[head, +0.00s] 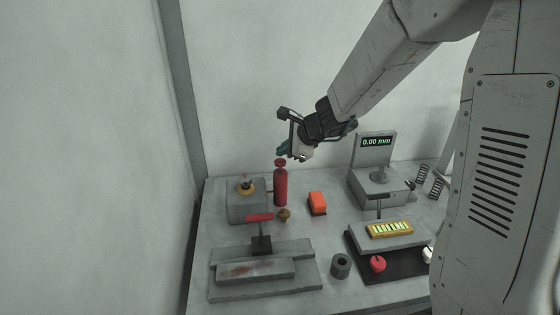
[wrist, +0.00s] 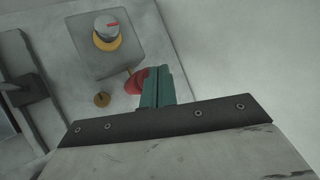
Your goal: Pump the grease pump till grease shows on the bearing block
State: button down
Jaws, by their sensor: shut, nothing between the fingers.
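The grease pump (head: 281,188) is a red upright cylinder with a red knob on top, standing beside a grey block. In the wrist view the red pump (wrist: 133,85) is partly hidden behind my fingers. My gripper (head: 284,150) has teal fingers, shut and empty, just above the pump's knob; whether they touch it I cannot tell. The fingers also show in the wrist view (wrist: 158,84). The grey block, which looks like the bearing block (head: 240,210), carries a yellow ring and a grey cap with a red mark; it also shows in the wrist view (wrist: 112,62).
A small brass knob (head: 284,215) and an orange block (head: 317,203) stand near the pump. A red-handled clamp (head: 260,217) is in front. To the right are a gauge reading 0.00 mm (head: 376,142), a yellow-framed tray (head: 390,230) and a red ball (head: 378,263).

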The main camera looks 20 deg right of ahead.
aim_at(284, 162)
dwell(0.3)
jog(key=shift+r, duration=2.55)
jog(key=s+a+n+g+y, duration=0.1)
jog(key=s+a+n+g, duration=0.15)
jog(key=s+n, duration=0.45)
jog(key=s+a+n+g, duration=0.1)
jog(key=s+n+g, duration=0.25)
jog(key=s, duration=0.45)
jog(key=s+d+r+n+h, duration=0.2)
jog(key=s+n, duration=0.3)
jog(key=s, duration=0.6)
jog(key=s+d+r+n+h, duration=0.2)
jog(key=s+n, duration=0.3)
jog(key=s, duration=0.6)
jog(key=shift+d+g+h, duration=0.3)
jog(key=shift+d+h, duration=0.5)
jog(key=shift+d, duration=0.1)
